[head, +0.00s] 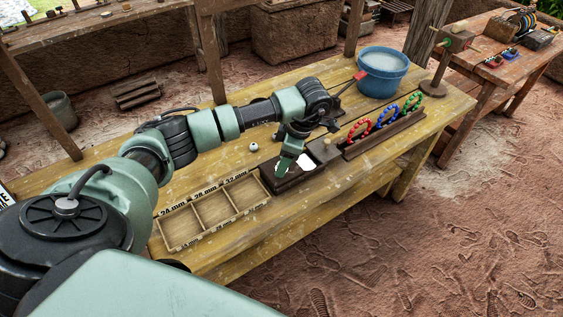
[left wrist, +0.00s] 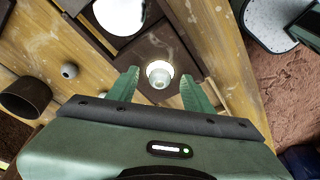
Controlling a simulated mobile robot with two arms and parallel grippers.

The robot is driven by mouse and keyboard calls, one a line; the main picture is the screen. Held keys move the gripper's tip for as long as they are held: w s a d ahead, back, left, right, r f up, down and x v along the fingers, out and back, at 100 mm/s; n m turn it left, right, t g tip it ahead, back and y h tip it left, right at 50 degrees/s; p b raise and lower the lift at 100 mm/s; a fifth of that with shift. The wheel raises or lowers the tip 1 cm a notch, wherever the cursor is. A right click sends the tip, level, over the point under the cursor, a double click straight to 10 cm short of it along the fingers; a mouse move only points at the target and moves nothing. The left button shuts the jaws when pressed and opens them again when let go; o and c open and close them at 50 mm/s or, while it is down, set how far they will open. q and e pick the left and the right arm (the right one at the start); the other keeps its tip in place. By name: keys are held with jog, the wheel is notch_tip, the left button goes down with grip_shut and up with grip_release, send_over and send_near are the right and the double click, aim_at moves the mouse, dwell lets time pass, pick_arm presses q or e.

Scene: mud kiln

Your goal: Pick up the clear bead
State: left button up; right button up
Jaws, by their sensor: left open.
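A pale, glassy round bead (left wrist: 159,80), which looks like the clear bead, sits on a dark wooden block in the left wrist view, with a bright glow at its top. The block (head: 326,151) shows in the head view beside the dark stand, but the bead is hidden there by my gripper. My left gripper (head: 290,163) points down over this spot. In the left wrist view its open fingers (left wrist: 160,74) stand to either side of the bead, with gaps visible. I cannot tell the height between them. My right gripper is not in view.
A small white bead (head: 253,147) lies loose on the yellow table (head: 215,165). A three-compartment tray (head: 198,211) with millimetre labels stands at the front left. A dark stand with a white panel (head: 306,160), a rack of coloured bead rings (head: 384,133) and a blue bucket (head: 383,75) are nearby.

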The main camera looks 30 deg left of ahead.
pick_arm(q)
jog(key=shift+f, duration=0.15)
grip_shut()
notch_tip(320, 180, up, 9)
jog(key=shift+w+f+b, duration=0.15)
jog(key=shift+b, duration=0.8)
notch_tip(320, 180, up, 12)
jog(key=p, duration=0.2)
jog(key=shift+f, duration=0.25)
jog(key=shift+f, duration=0.2)
jog(key=shift+f+b, duration=5.15)
jog(key=shift+f, duration=3)
